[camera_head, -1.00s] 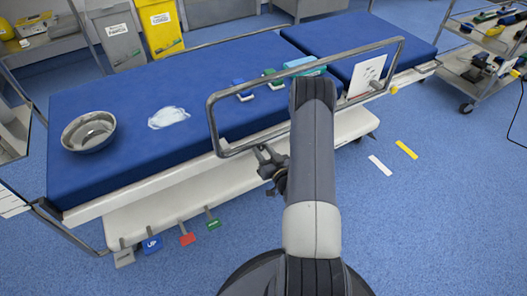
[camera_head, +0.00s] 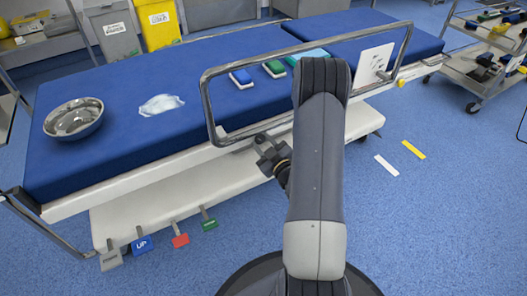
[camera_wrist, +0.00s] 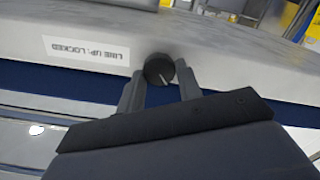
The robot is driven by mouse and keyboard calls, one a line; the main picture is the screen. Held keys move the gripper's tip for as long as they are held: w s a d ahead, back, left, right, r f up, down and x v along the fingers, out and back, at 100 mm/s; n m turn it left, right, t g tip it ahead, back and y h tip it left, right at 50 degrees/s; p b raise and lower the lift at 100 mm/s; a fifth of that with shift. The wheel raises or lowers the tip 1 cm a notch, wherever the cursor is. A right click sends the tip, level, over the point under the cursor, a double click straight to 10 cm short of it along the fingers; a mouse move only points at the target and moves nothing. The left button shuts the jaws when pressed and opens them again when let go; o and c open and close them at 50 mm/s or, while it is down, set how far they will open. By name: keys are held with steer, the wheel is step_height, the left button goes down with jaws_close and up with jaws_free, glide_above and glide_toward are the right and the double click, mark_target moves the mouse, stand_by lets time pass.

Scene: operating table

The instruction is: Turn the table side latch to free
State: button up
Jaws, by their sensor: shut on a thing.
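The side latch (camera_wrist: 159,68) is a round dark knob with a pale line on it, on the table's pale side rail. In the wrist view it sits between the two fingertips of my gripper (camera_wrist: 160,76), which is shut on it. The pale line runs roughly up and down in the picture, slightly tilted. A white label (camera_wrist: 86,52) left of the knob reads "LINE UP: LOCKED" upside down. In the head view my gripper (camera_head: 265,146) is at the near side of the operating table (camera_head: 140,75), below the side rail frame; the knob is hidden there.
A metal guard rail (camera_head: 207,105) stands up along the table's near edge, close to my arm. Coloured pedals (camera_head: 141,244) stick out low at the near side.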

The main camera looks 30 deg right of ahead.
steer(key=n+b, duration=0.1)
steer(key=n, duration=0.1)
steer(key=n+b, duration=0.2)
steer(key=shift+f+n+b, duration=0.2)
steer(key=shift+n+b, duration=0.1)
steer(key=shift+n, duration=0.1)
steer(key=n, duration=0.5)
steer(key=shift+a, duration=0.1)
steer(key=o, duration=1)
steer(key=shift+c, duration=0.2)
steer(key=s+p, duration=0.1)
steer(key=s, duration=0.9)
steer(key=shift+s+d, duration=0.2)
steer(key=shift+s, duration=0.2)
